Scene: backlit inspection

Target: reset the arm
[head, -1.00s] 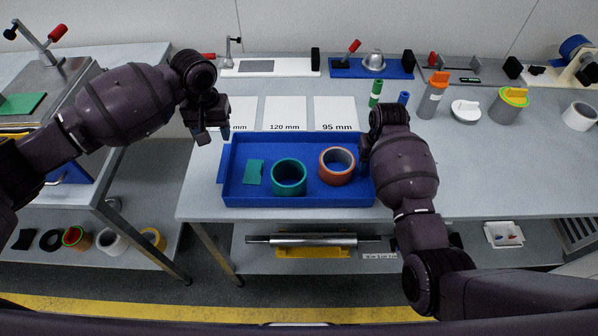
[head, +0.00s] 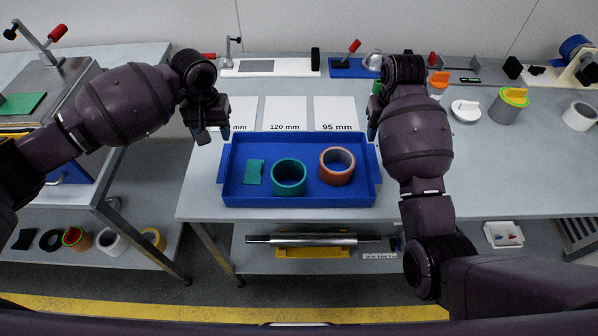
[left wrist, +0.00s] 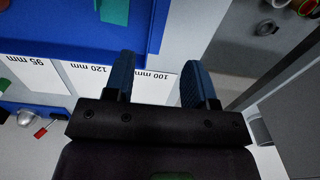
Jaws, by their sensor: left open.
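My left gripper (head: 213,134) is open and empty above the left edge of the bench, left of the blue tray (head: 300,199). In the left wrist view its two fingers (left wrist: 160,82) stand apart with nothing between them, over the label sheets. My right arm is raised at the tray's right side. The right gripper (head: 375,124) is mostly hidden behind its own arm, so its opening cannot be made out. The tray holds a teal ring (head: 289,177), an orange ring (head: 337,166) and a flat green piece (head: 254,172).
White sheets marked 120 mm (head: 285,112) and 95 mm (head: 335,112) lie behind the tray. Clamp fixtures line the back. A metal shaft (head: 300,240) lies on the lower shelf.

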